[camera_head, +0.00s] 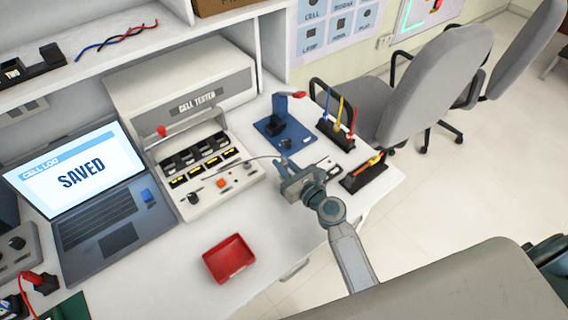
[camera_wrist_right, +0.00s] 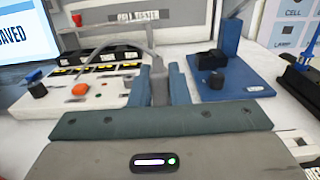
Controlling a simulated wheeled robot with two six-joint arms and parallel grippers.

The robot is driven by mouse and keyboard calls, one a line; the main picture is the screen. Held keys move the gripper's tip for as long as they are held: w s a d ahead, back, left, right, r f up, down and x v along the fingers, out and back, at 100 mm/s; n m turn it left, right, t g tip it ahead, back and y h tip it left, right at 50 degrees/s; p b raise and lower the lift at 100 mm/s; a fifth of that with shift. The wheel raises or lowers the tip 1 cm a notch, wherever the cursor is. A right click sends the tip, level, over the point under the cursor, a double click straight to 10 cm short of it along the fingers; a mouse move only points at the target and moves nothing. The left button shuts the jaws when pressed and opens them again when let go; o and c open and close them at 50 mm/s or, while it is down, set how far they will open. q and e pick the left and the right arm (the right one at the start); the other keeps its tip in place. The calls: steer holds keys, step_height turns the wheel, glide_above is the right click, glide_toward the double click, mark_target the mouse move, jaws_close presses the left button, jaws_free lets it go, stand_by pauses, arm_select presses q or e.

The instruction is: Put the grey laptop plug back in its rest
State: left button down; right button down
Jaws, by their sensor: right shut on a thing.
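My right gripper (camera_head: 285,170) is shut on the grey plug, held over the bench between the cell tester and the blue stand. In the wrist view the grey plug (camera_wrist_right: 158,88) stands upright between the two blue-grey fingers, with a grey cable (camera_wrist_right: 140,38) rising from its top and bending left over the tester. In the head view the gripper mostly hides the plug. The laptop (camera_head: 95,200) stands open at the left, showing "SAVED". I cannot tell for sure which part is the plug's rest. My left gripper is not in view.
The cell tester (camera_head: 190,85) has a raised lever and a row of cells. A blue stand (camera_head: 290,135) with a black block is beyond my gripper. Racks with coloured tools (camera_head: 335,132) stand at the right. A red tray (camera_head: 229,258) lies in front, with bare bench around it.

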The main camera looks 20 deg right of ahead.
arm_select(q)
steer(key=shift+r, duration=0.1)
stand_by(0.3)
